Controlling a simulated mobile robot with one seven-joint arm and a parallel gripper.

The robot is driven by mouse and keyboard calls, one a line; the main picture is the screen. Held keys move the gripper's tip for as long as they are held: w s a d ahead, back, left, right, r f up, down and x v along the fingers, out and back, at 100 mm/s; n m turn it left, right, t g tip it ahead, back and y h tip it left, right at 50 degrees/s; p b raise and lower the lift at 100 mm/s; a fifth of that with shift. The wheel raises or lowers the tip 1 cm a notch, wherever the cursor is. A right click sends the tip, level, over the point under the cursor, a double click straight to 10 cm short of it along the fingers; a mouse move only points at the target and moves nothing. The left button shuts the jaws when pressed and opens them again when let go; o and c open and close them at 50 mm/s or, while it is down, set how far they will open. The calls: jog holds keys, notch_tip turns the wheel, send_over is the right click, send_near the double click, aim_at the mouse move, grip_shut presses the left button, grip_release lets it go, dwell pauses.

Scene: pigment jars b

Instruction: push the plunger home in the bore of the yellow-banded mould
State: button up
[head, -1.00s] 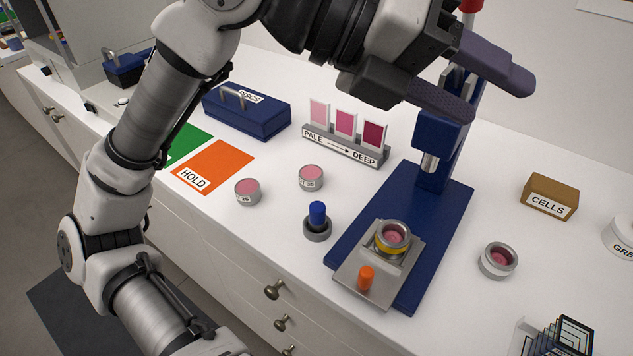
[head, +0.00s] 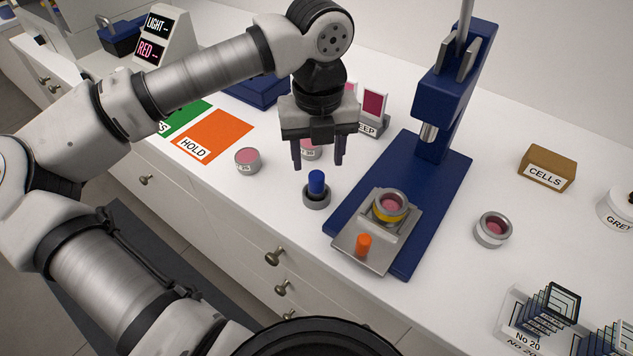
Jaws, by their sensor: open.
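The yellow-banded mould (head: 390,207) sits on the grey sliding plate (head: 375,240) of the blue press, with pink powder showing in its open bore. The plunger, a blue-topped piece (head: 316,184), stands upright in a grey ring-shaped holder (head: 316,200) on the bench, left of the press. My gripper (head: 318,165) points down with its two dark fingers apart, above and around the level of the plunger's top. I cannot tell from this view how far the fingers are from the plunger in depth.
The blue press (head: 440,110) with its metal ram stands right of my gripper. An orange knob (head: 363,244) sticks up from the plate. A second mould (head: 493,229) is right of the press.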

aim_at(317, 175)
jog(key=shift+w+a+f+p, duration=0.1)
jog(key=shift+f+p, duration=0.5)
jog(key=shift+f, duration=0.95)
jog(key=shift+w+f+p, duration=0.1)
jog(key=shift+f+p, duration=0.45)
jog(key=shift+f, duration=0.95)
jog(key=shift+c, duration=0.3)
grip_shut()
jog(key=shift+r, duration=0.1)
